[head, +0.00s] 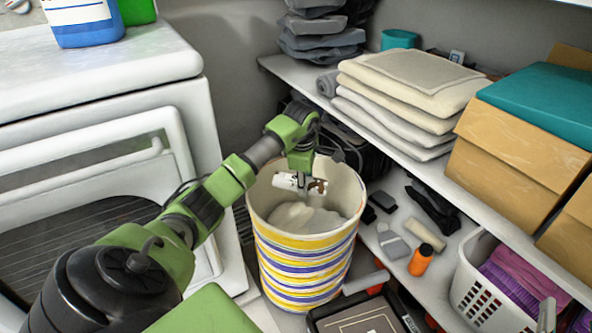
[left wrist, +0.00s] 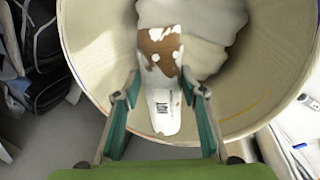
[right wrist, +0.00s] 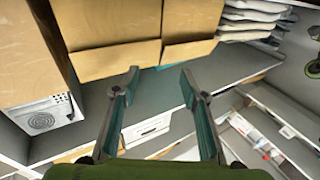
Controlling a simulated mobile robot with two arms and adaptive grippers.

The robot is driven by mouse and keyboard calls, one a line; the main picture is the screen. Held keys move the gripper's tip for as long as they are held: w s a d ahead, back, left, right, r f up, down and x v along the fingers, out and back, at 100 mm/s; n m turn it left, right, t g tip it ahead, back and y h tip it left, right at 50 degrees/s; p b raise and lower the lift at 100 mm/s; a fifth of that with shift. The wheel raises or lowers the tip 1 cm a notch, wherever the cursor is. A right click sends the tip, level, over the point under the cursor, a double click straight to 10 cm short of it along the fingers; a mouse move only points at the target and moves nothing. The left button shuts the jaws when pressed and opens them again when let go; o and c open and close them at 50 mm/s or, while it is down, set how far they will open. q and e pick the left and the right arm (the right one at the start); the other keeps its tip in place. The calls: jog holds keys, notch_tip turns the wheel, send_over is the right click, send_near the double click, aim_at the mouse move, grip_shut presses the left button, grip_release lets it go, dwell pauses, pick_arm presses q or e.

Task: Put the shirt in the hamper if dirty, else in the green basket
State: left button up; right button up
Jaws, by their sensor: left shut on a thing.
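The shirt (head: 288,181) is white with brown stains. My left gripper (head: 304,182) is shut on it, inside the mouth of the hamper (head: 303,270), a round bin with yellow, white and blue stripes. In the left wrist view the shirt (left wrist: 160,88) hangs between the fingers (left wrist: 160,92), over pale cloth in the hamper (left wrist: 100,72). Whether the shirt touches that cloth, I cannot tell. My right gripper (right wrist: 160,72) is open and empty in the right wrist view, facing cardboard boxes and a shelf. No green basket can be made out.
A white washing machine (head: 100,75) stands left of the hamper. On the right, shelves hold folded towels (head: 400,90), cardboard boxes (head: 520,150) and a teal box (head: 540,100). Lower down are an orange bottle (head: 420,260) and a white basket (head: 480,290) with purple cloth.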

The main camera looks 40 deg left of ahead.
pick_arm(q)
jog(key=shift+f, duration=0.3)
pick_arm(e)
jog(key=shift+s+a+r+t, duration=0.15)
jog(key=shift+r+t, duration=0.25)
jog(key=shift+r, duration=0.3)
jog(key=shift+s+r+t, duration=0.1)
jog(key=shift+r+t, duration=0.3)
jog(key=shift+r, duration=0.3)
pick_arm(q)
jog(key=o, duration=1.3)
jog(key=shift+r, duration=0.1)
jog(key=v, duration=1.2)
